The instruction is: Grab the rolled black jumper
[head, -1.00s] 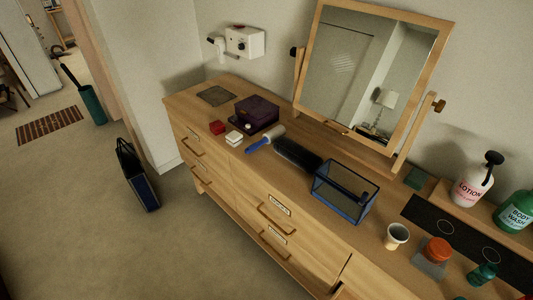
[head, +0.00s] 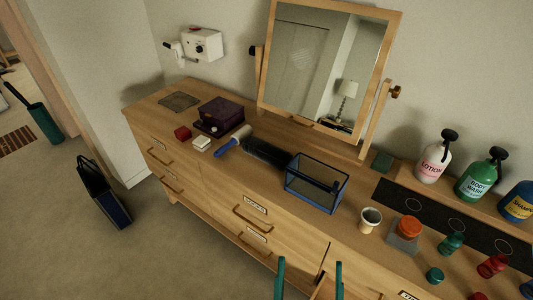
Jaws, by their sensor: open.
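A long dark roll (head: 267,153), which looks like the rolled black jumper, lies on the wooden dresser (head: 232,181). It sits between a blue-handled lint roller (head: 231,142) and a blue-rimmed mesh basket (head: 316,184). Its right end is close to the basket; I cannot tell if they touch. My gripper (head: 310,279) shows at the bottom edge as two teal fingers, apart and with nothing seen between them. It is in front of the dresser's drawers in the picture, well below the roll. The rest of the gripper is out of frame.
A tilting mirror (head: 325,70) stands behind. A cup (head: 370,219) and several bottles stand right. A dark bag (head: 103,193) stands on the floor.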

